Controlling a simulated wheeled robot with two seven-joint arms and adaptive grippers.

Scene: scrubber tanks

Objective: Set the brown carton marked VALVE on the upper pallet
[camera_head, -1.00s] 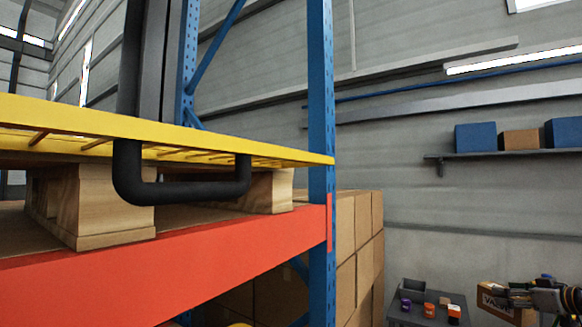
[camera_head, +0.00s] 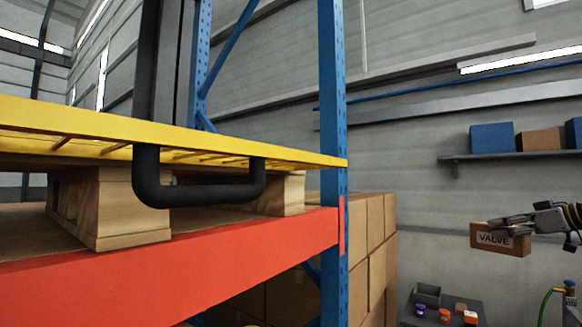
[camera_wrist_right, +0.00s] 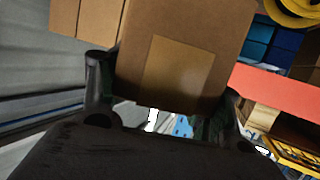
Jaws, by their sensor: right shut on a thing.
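The brown carton marked VALVE (camera_head: 499,239) is held in the air at the right of the head view, its label facing me. My right gripper (camera_head: 510,220) is shut on it from above and the right. In the right wrist view the carton (camera_wrist_right: 185,50) fills the space between the two dark fingers (camera_wrist_right: 165,100). The upper pallet (camera_head: 108,205) is wooden and rests on the rack level behind the orange beam (camera_head: 180,255), to the left of the carton and well apart from it. My left gripper is not in view.
A blue rack upright (camera_head: 332,110) stands between the pallet and the carton. Stacked brown cartons (camera_head: 375,225) are behind it. A grey table (camera_head: 455,318) with small coloured items is below. A wall shelf (camera_head: 520,154) holds blue and brown boxes. The space around the carton is open.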

